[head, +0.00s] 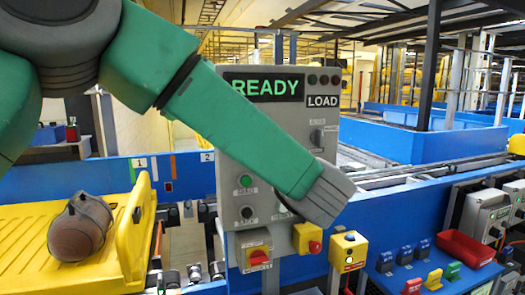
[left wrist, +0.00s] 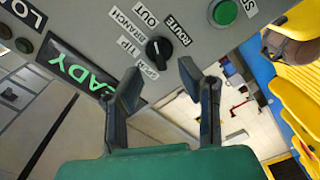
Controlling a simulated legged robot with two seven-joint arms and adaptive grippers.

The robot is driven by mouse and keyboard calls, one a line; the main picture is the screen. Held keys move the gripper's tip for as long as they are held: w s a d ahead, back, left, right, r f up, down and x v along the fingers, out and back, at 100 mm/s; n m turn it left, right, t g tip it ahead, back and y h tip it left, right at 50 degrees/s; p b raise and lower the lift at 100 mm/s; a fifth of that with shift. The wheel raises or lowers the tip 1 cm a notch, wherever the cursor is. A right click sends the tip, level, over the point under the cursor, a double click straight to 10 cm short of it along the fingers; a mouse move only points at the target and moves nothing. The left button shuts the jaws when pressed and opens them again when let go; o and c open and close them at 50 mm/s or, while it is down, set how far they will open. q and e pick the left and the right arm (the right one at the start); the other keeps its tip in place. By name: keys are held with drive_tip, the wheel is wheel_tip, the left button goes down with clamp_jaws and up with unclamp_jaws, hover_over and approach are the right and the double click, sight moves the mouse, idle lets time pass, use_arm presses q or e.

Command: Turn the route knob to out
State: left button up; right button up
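The route knob (left wrist: 158,48) is black and round on the grey panel (left wrist: 220,50) in the left wrist view. White labels OUT, BRANCH and TIP sit around it, with ROUTE beside it. A small pale mark shows on the knob, but I cannot tell exactly which label it points to. My left gripper (left wrist: 157,84) is open, its two dark fingers apart and empty, just below the knob in this picture. I see no contact. In the head view my green left arm crosses the panel (head: 288,118) and hides the knob and the gripper. My right gripper is out of view.
The panel carries a lit READY display (head: 262,87), a green button (head: 245,181) and a red-and-yellow emergency button (head: 308,240). A yellow tray (head: 30,215) with a brown ball-like object (head: 80,228) stands at left. A red bin (head: 465,248) is at right.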

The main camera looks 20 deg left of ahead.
use_arm(q)
drive_tip(key=v, duration=0.5)
drive_tip(key=shift+w+d, duration=0.1)
drive_tip(key=shift+d, duration=0.1)
drive_tip(key=shift+a+f, duration=0.1)
drive_tip(key=s+a+f+m+g+h+b, duration=0.1)
drive_tip(key=s+a+f+m+h+b, duration=0.2)
drive_tip(key=f, duration=1)
drive_tip(key=a+f+m+g+h+b, duration=0.15)
drive_tip(key=f+m, duration=0.35)
drive_tip(key=f, duration=0.8)
drive_tip(key=s+a+f+m+g+h+b, duration=0.15)
drive_tip(key=f+m+h, duration=0.25)
drive_tip(key=f, duration=0.9)
drive_tip(key=s+a+f+m+g+h+b, duration=0.1)
drive_tip(key=s+a+f+m+g+b, duration=0.15)
drive_tip(key=s+f, duration=0.65)
drive_tip(key=s+a+f+m+g+b, duration=0.2)
drive_tip(key=s+a+f+g, duration=0.1)
drive_tip(key=s+f, duration=0.55)
drive_tip(key=s+a+f+m+g, duration=0.1)
drive_tip(key=s+a+f+g, duration=0.1)
drive_tip(key=s, duration=0.5)
drive_tip(key=s+a+f+m+g+b, duration=0.1)
drive_tip(key=s+a+f+g, duration=0.1)
drive_tip(key=s, duration=0.6)
drive_tip(key=shift+s+a+f+m+g, duration=0.15)
drive_tip(key=shift+a+f+m+g, duration=0.25)
drive_tip(key=shift+f, duration=0.55)
